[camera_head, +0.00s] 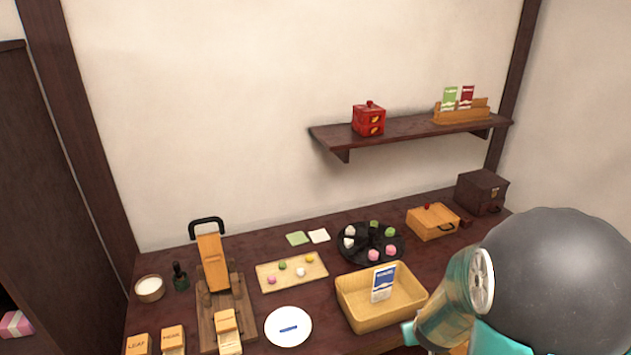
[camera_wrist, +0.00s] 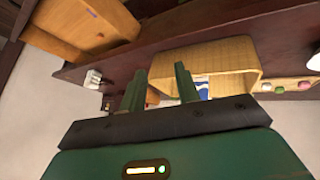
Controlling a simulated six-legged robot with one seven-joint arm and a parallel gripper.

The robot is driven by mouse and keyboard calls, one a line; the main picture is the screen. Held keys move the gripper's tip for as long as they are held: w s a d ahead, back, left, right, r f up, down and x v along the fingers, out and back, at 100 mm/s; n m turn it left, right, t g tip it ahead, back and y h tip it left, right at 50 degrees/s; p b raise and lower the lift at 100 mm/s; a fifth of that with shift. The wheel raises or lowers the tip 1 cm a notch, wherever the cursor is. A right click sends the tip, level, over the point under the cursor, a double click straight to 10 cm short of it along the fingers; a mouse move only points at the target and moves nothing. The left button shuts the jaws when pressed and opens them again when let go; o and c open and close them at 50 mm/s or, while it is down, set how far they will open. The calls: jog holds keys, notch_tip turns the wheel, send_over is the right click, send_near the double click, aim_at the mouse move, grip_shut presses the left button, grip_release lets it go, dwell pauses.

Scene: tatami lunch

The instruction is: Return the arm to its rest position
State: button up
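My arm fills the lower right of the head view, with a dark round joint and a teal link in front of the table's right end. My gripper (camera_wrist: 158,85) shows in the wrist view as two green fingers set apart, with nothing seen held between them. It is hidden in the head view. Beyond the fingers in the wrist view is the tan basket (camera_wrist: 215,50). The same basket (camera_head: 365,315) stands at the table's front right in the head view, with a blue-and-white packet (camera_head: 382,283) upright in it.
The dark table (camera_head: 240,250) carries a black round tray (camera_head: 372,256) of sweets, a tan sweets board (camera_head: 262,279), a white plate (camera_head: 288,341), a wooden press (camera_head: 213,265) and a lidded box (camera_head: 432,222). A wall shelf (camera_head: 400,133) holds a red box (camera_head: 369,120) and a packet rack (camera_head: 462,116).

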jog(key=s+a+r+y, duration=0.2)
jog(key=s+a+r, duration=0.15)
jog(key=r, duration=0.45)
jog(key=s+a+r+y, duration=0.1)
jog(key=s+a+r, duration=0.2)
jog(key=a+r, duration=0.35)
jog(key=s+a+r+g, duration=0.1)
jog(key=s+r, duration=0.9)
jog(key=s, duration=0.2)
jog(key=shift+s+m, duration=0.15)
jog(key=shift+m, duration=0.25)
jog(key=shift+d, duration=0.1)
